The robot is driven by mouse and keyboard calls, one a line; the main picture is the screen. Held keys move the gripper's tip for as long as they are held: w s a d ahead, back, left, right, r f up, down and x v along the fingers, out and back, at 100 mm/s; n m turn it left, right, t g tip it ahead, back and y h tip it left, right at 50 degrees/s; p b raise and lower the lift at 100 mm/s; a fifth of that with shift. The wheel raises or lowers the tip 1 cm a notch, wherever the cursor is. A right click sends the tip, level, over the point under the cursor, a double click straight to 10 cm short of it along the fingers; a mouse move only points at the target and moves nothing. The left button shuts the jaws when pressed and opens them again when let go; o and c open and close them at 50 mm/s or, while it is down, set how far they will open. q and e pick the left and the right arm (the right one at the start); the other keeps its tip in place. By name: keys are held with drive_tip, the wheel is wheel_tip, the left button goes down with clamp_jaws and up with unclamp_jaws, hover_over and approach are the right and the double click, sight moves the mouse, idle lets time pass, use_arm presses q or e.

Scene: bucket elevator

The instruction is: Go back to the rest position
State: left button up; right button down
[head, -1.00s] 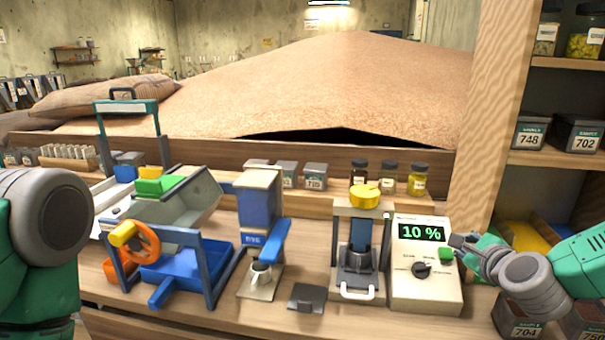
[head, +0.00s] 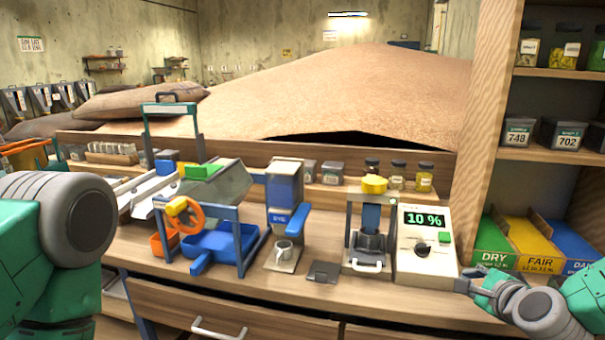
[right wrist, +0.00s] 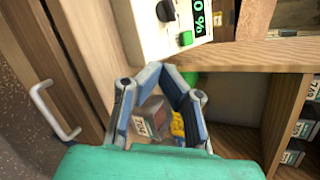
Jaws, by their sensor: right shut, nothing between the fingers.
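My right gripper (head: 466,283) is at the lower right of the head view, at the bench's front edge, below and right of the meter (head: 425,243) that reads 10 %. Its fingers are shut and hold nothing. In the right wrist view the gripper (right wrist: 167,70) has its fingertips together below the meter (right wrist: 150,30), apart from it. My left arm fills the lower left of the head view, and its gripper is out of sight.
DRY (head: 493,246) and FAIR (head: 535,247) bins stand right. A drawer handle (head: 218,329) sticks out below.

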drive_tip(key=s+a+f+n+g+y, duration=0.1)
drive_tip(key=s+a+f+n+g, duration=0.25)
drive_tip(key=s+f+n, duration=0.35)
drive_tip(key=s+a+f+n+g+y, duration=0.1)
drive_tip(key=s+a+f+n+g, duration=0.1)
drive_tip(key=s+a+f+n, duration=0.4)
drive_tip(key=s+d+f+n+g+h, duration=0.1)
drive_tip(key=s+f+n+g, duration=0.2)
drive_tip(key=s, duration=0.8)
drive_tip(key=s+d+f+n+g, duration=0.2)
drive_tip(key=s+f+n+g, duration=0.2)
drive_tip(key=s+f+n, duration=0.3)
drive_tip(key=s+n, duration=0.1)
drive_tip(key=s, duration=0.4)
drive_tip(key=shift+s+f+n+h, duration=0.25)
drive_tip(key=shift+f+n+h, duration=0.05)
drive_tip(key=shift+f+h, duration=0.1)
drive_tip(key=shift+w, duration=0.1)
